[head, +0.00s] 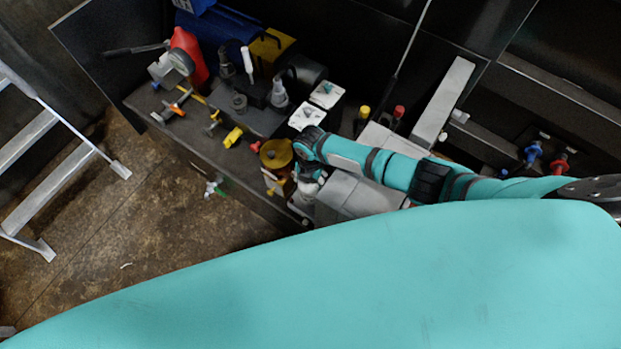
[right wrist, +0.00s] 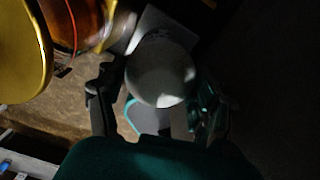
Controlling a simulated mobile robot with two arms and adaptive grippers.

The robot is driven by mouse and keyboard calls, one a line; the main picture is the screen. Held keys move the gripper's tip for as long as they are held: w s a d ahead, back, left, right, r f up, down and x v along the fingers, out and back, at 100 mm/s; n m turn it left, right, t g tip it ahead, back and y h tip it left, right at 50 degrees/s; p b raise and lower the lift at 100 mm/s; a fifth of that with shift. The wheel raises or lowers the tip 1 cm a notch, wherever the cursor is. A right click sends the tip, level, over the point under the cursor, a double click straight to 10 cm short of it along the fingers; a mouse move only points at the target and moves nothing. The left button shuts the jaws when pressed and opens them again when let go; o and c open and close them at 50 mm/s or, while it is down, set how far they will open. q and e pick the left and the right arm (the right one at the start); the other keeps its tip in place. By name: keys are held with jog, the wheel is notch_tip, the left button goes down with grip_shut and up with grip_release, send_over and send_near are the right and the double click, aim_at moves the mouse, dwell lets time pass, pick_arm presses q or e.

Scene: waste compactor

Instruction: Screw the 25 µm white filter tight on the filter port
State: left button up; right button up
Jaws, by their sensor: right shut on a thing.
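The white filter (right wrist: 160,75) is a rounded white canister seen end-on in the right wrist view. My right gripper (right wrist: 152,102) is shut on it, with a dark finger on each side. In the head view my right gripper (head: 308,178) is small and partly hidden under my teal arm, beside the yellow-topped unit. A white piece (head: 304,193) shows there at its fingers. The filter port is hidden or too small to make out, so I cannot tell whether the filter touches it. My left gripper is not in view.
A yellow-topped unit (head: 276,153) stands just left of my gripper and looms close in the right wrist view (right wrist: 22,50). A grey box (head: 350,196) lies to the right. Valves and fittings crowd the dark machine top (head: 255,122). The brown floor (head: 150,215) is mostly clear.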

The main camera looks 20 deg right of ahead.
jog(key=m, duration=0.3)
jog(key=shift+r+p, duration=0.1)
jog(key=shift+p, duration=0.2)
jog(key=shift+m, duration=0.3)
jog(key=m+p, duration=0.1)
jog(key=m, duration=0.2)
jog(key=shift+m, duration=1.1)
jog(key=m+p, duration=0.1)
jog(key=m, duration=0.1)
jog(key=shift+s+m, duration=0.1)
jog(key=shift+m, duration=1.5)
